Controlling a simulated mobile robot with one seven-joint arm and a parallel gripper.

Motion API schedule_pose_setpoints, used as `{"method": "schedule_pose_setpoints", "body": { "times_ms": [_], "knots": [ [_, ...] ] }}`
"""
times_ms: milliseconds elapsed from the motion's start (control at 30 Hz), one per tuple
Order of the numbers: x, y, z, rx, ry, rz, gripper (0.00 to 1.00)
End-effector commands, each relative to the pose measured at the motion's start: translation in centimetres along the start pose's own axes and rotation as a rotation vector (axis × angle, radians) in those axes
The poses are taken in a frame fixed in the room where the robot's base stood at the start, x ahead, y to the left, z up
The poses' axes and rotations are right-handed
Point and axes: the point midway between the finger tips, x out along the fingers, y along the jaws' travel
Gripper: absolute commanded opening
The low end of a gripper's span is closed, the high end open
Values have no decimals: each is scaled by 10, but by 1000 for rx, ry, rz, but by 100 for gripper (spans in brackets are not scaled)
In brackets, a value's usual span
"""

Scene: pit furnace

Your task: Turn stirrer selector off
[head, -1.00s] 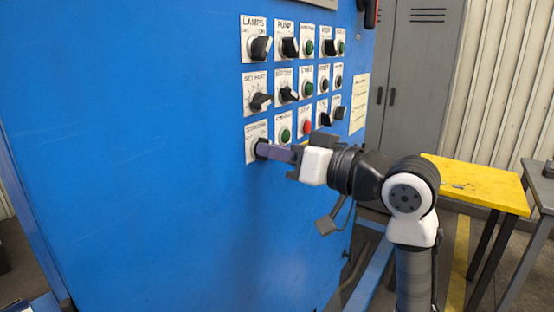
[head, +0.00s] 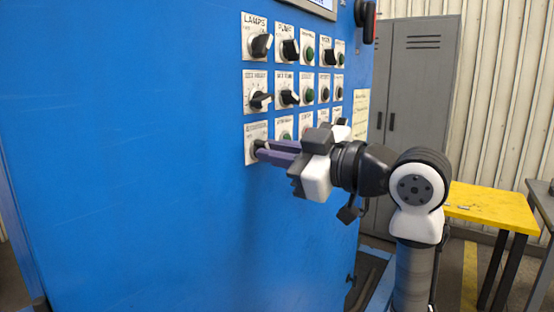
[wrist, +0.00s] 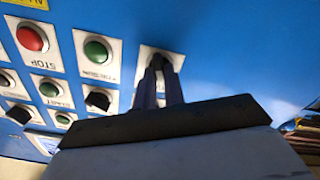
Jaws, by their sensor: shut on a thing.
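The stirrer selector is a dark knob on a white plate (head: 250,153) at the bottom left of the panel's rows of controls. In the head view my gripper (head: 262,148) is at the knob, with its purple fingers closed on it. In the wrist view my gripper (wrist: 160,70) covers most of the selector, and only part of its plate (wrist: 174,60) and a dark bit of knob show. The knob's pointer direction is hidden by the fingers.
Right of the selector are a green button (wrist: 97,50) and a red stop button (wrist: 32,38). Knobs such as the lamps selector (head: 262,45) sit in rows above. A yellow table (head: 490,207) and a grey locker (head: 420,90) stand to the right. The blue panel's left side is bare.

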Motion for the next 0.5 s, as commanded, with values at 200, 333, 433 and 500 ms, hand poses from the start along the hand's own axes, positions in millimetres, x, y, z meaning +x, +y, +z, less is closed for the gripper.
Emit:
{"method": "schedule_pose_setpoints", "body": {
  "times_ms": [200, 333, 433, 500],
  "knots": [
    [0, 0, 0, -49, 0, 0, 0],
    [0, 0, 0, -59, 0, 0, 0],
    [0, 0, 0, -60, 0, 0, 0],
    [0, 0, 0, -60, 0, 0, 0]
  ]
}}
